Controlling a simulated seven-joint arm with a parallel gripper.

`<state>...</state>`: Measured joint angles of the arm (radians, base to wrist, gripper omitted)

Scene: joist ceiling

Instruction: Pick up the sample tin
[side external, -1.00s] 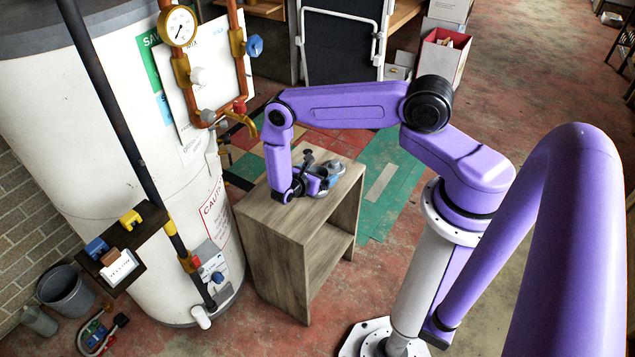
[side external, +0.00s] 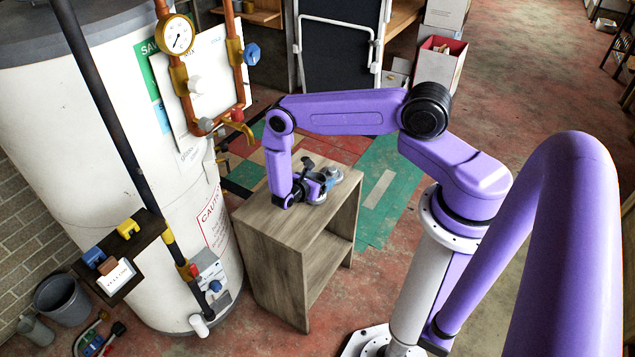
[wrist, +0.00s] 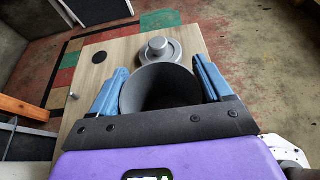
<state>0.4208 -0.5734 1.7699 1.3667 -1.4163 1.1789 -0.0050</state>
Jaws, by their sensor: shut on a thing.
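My gripper (wrist: 160,88) has its two blue fingers on either side of a dark grey round tin, which I take to be the sample tin (wrist: 160,80). The fingers are shut on it. In the wrist view its wide curved wall fills the space between them, and its lower part is hidden by my gripper's dark front plate. In the side view my gripper (side external: 308,190) is low over the wooden stand's top (side external: 268,222).
A grey stepped round piece (wrist: 161,49) sits just beyond the tin. A black disc (wrist: 96,57) and a small silver knob (wrist: 72,95) lie to the left. A white tank (side external: 130,160) with copper pipes stands left of the stand. The stand top's front left is bare.

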